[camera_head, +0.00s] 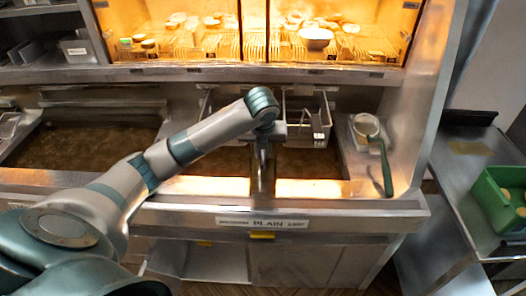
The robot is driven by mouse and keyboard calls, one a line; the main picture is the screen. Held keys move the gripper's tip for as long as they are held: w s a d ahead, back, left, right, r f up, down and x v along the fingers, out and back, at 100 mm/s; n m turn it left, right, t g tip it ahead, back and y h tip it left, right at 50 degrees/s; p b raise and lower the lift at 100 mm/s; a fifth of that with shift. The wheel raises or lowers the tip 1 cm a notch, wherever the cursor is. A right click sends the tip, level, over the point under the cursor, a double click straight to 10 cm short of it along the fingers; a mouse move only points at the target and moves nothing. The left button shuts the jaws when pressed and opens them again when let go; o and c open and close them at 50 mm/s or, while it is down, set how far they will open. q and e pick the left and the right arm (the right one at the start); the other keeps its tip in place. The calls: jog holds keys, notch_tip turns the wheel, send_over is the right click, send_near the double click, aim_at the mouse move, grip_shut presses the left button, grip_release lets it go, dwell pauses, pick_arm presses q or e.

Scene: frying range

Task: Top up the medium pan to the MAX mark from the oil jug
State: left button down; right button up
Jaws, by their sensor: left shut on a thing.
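My left arm reaches in from the left, and its gripper (262,185) points down over the front of the middle pan. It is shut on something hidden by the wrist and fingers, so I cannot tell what. I cannot pick out the oil jug. My right gripper is out of view.
Wire baskets (318,124) hang at the back of the middle pan. Another oil pan (85,145) lies left. A round strainer with a green handle (383,165) rests on the right ledge. A green crate (490,200) stands far right. A lit food cabinet (255,70) is behind.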

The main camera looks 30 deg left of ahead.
pick_arm(q)
jog(key=shift+w+a+r+g+h, duration=0.25)
jog(key=shift+w+a+g+h, duration=0.3)
jog(key=shift+w+g, duration=0.25)
dwell(1.2)
jog(key=shift+d, duration=0.1)
dwell(1.1)
jog(key=shift+s+d+f+t+y, duration=0.2)
jog(key=shift+s+d+t+y, duration=0.25)
jog(key=shift+s+t, duration=0.35)
jog(key=shift+s+d+r+t+y, duration=0.35)
jog(key=shift+s+r+t+y, duration=0.2)
jog(key=shift+t, duration=0.35)
